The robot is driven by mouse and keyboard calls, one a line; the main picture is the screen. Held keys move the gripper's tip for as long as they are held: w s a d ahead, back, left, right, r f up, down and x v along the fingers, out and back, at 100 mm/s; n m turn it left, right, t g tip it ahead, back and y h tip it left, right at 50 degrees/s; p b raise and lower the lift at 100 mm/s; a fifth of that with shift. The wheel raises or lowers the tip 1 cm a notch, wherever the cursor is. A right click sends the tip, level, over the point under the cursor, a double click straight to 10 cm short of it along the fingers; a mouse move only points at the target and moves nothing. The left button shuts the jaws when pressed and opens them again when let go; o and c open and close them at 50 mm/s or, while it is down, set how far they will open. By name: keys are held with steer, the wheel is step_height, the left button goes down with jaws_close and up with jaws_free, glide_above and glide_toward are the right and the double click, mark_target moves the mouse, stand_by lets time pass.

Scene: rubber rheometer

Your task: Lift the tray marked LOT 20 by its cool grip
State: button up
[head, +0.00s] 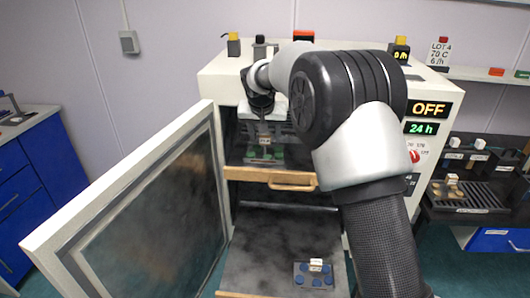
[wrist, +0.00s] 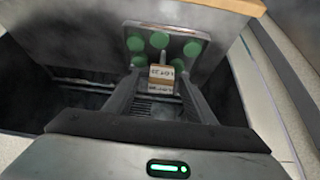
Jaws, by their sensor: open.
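The tray marked LOT 20 (wrist: 193,48) is a small grey plate with green discs in the wrist view. Its label reads upside down there, on a tan-topped grip block (wrist: 161,78). In the head view the tray (head: 252,160) sits inside the open oven on the upper shelf. My gripper (wrist: 160,76) is open, with one finger on each side of the grip block; I cannot tell whether they touch it. In the head view my gripper (head: 264,122) is over the tray, partly hidden by my arm.
The oven door (head: 130,210) stands open on the left. The upper shelf has a wooden front with a handle (head: 291,181). A tray with blue discs (head: 315,282) lies on the lower shelf. The oven panel (head: 430,108) reads OFF and 24 h. A dark rack (head: 480,197) stands right.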

jaws_close()
steer(key=shift+r, duration=0.15)
